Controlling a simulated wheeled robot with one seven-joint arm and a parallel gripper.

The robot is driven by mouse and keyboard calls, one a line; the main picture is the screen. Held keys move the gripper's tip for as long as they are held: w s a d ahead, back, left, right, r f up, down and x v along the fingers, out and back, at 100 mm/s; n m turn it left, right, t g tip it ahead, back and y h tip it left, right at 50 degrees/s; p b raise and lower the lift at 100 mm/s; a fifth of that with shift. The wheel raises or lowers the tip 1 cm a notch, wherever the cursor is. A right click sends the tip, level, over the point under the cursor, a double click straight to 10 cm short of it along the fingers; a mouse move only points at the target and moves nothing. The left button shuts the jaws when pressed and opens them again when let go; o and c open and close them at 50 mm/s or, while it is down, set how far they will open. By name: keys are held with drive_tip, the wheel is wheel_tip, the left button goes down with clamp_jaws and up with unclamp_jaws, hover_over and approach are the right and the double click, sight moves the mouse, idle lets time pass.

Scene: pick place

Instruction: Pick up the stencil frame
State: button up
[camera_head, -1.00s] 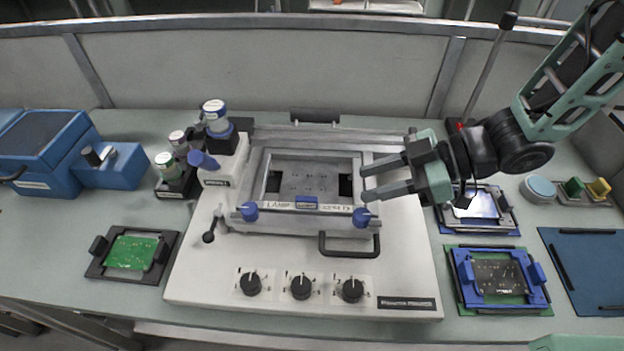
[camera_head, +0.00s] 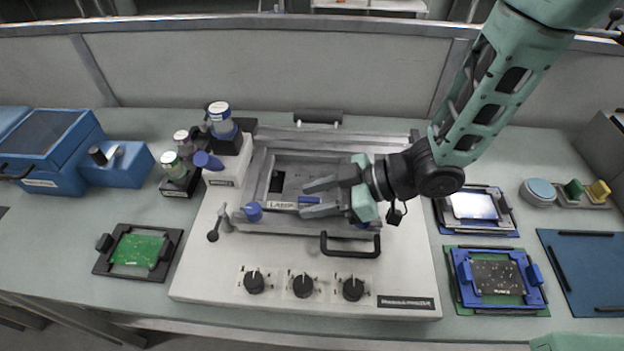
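My gripper (camera_head: 305,199) is open, its two fingers pointing left over the front right part of the machine's grey rectangular frame (camera_head: 262,180). A small blue block (camera_head: 308,200) on the frame's front bar shows between the fingertips; I cannot tell if they touch it. The frame has a blue knob (camera_head: 253,211) at its front left; the front right one is mostly hidden behind my gripper. A blue frame with a dark panel (camera_head: 462,272) and a frame with a shiny plate (camera_head: 447,211) lie at the right. No label shows which is the stencil frame.
The white machine base (camera_head: 215,275) has a black handle (camera_head: 350,253) and dials (camera_head: 303,286) in front. Bottles (camera_head: 219,118) stand at its back left. A green board in a black holder (camera_head: 138,250) lies left. A blue mat (camera_head: 590,270) lies far right.

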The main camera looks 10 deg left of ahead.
clamp_jaws()
drive_tip(key=shift+r, duration=0.2)
